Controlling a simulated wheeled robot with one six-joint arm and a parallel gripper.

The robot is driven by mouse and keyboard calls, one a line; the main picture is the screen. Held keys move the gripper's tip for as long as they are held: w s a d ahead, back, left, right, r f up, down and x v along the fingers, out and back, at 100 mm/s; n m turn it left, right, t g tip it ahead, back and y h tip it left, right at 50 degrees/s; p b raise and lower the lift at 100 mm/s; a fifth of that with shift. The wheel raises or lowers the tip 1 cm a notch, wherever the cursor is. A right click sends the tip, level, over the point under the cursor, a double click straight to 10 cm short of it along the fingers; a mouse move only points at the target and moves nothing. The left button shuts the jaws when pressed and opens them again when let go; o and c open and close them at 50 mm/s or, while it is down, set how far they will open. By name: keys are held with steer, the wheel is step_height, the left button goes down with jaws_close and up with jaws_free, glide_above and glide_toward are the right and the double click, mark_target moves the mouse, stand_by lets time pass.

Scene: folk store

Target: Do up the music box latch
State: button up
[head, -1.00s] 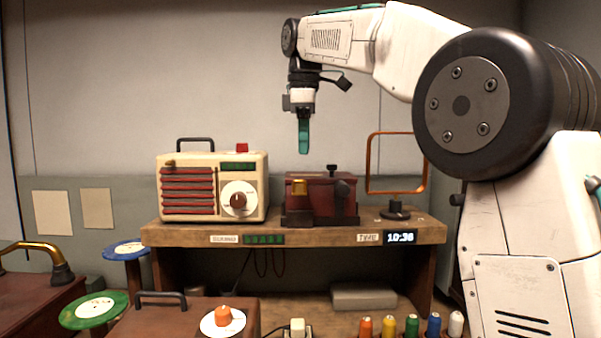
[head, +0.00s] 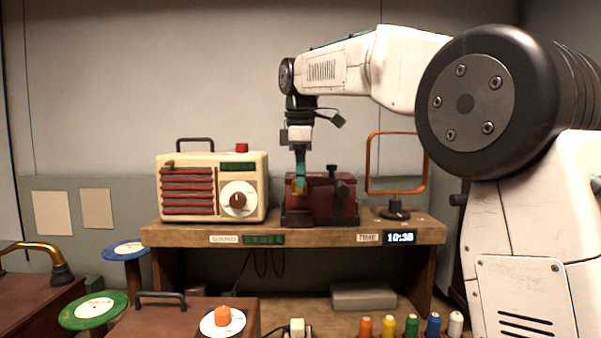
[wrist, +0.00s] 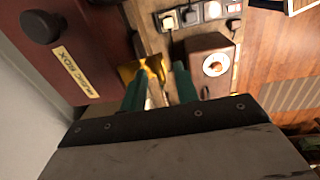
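The dark red music box (head: 325,195) stands on the wooden shelf, between the cream radio and the orange-framed stand. Its brass latch (head: 298,189) is at the front left of the box, partly hidden by my fingers. My gripper (head: 302,174) points down over the latch. In the wrist view the music box (wrist: 75,45) with its label and black knob is at the upper left. The brass latch (wrist: 153,68) shows between the green fingertips of my gripper (wrist: 159,80). The fingers are spread apart; whether either touches the latch cannot be told.
The cream radio (head: 180,215) stands left of the box. The orange-framed stand (head: 397,214) is close on its right. The wooden shelf (head: 200,234) has a front edge with small displays. Several coloured spools (head: 411,326) stand below.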

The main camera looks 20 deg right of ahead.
jaws_close()
steer(key=shift+s+a+f+t+h, duration=0.1)
steer(key=shift+s+f+t+h, duration=0.25)
steer(key=shift+t, duration=0.3)
steer(key=shift+s+a+f+t+h, duration=0.1)
steer(key=shift+s+f+t, duration=0.05)
steer(key=shift+f+t, duration=0.4)
step_height(320, 180, down, 7)
steer(key=w+t+h, duration=0.1)
steer(key=t+h, duration=0.2)
steer(key=t, duration=0.8)
steer(key=shift+w+d+r+h, duration=0.15)
steer(key=shift+w+d+h, duration=0.1)
steer(key=shift+h, duration=0.1)
steer(key=shift+t, duration=0.3)
